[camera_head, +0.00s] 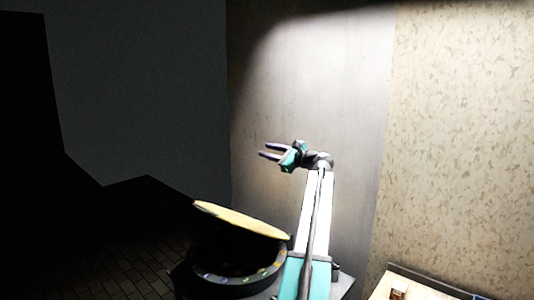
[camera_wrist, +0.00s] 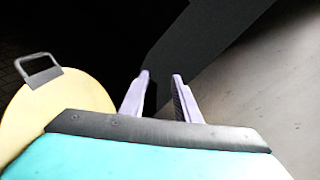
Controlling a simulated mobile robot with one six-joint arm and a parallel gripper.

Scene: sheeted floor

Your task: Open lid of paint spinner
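The paint spinner (camera_head: 262,283) is a dark round drum with coloured dots around its rim, low in the middle of the head view.
A lit grey wall panel (camera_head: 300,90) and a speckled wall (camera_head: 460,130) stand behind my arm. A pale tray or table (camera_head: 425,290) with a small brown item (camera_head: 398,293) is at the lower right. The left side is dark, with a tiled floor (camera_head: 110,260).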

